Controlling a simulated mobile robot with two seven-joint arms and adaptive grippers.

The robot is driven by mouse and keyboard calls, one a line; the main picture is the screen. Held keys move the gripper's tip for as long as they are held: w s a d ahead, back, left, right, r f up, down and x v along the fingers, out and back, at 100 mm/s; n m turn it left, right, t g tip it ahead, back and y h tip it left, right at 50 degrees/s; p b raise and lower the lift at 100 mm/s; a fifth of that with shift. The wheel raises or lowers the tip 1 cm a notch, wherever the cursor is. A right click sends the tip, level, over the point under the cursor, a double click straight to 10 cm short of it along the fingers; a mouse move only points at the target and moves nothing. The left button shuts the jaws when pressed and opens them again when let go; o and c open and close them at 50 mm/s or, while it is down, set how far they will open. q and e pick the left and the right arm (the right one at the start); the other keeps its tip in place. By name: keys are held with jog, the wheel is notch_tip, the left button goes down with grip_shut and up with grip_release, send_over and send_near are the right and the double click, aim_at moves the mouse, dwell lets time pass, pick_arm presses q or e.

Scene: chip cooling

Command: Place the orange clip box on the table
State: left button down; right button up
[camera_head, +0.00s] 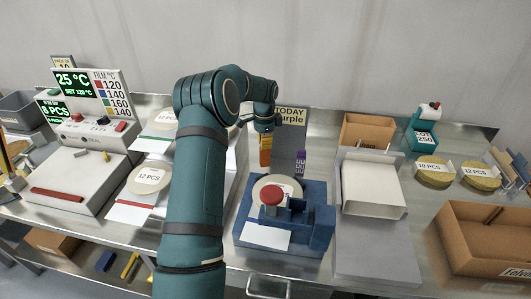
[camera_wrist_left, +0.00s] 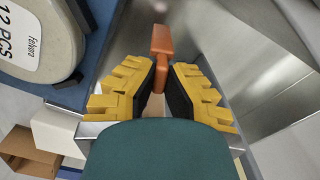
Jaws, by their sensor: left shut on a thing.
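The orange clip box (camera_head: 265,156) hangs below my left gripper (camera_head: 265,128) behind the blue fixture, near the back of the metal table (camera_head: 325,155). In the left wrist view the orange clip box (camera_wrist_left: 161,42) sticks out past the yellow fingers of my left gripper (camera_wrist_left: 165,84), whose dark pads close on its near end. The metal surface is close behind it; I cannot tell whether the clip box touches it. My left arm hides part of the table. My right gripper is not in view.
A purple clip box (camera_head: 300,161) stands just right of the orange one. A blue fixture (camera_head: 318,226) with a red knob (camera_head: 271,195) is in front. A white tray (camera_head: 372,187) and a cardboard box (camera_head: 367,131) are to the right. A control panel (camera_head: 95,97) is at left.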

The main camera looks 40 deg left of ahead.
aim_at(264, 151)
pick_arm(q)
jog(key=shift+f, duration=2.1)
jog(key=shift+f, duration=0.2)
jog(key=c, duration=1.1)
grip_release()
jog(key=shift+c, duration=0.2)
jog(key=shift+r, duration=0.1)
notch_tip(264, 151, up, 12)
jog(key=shift+r, duration=0.15)
jog(key=shift+s, duration=0.15)
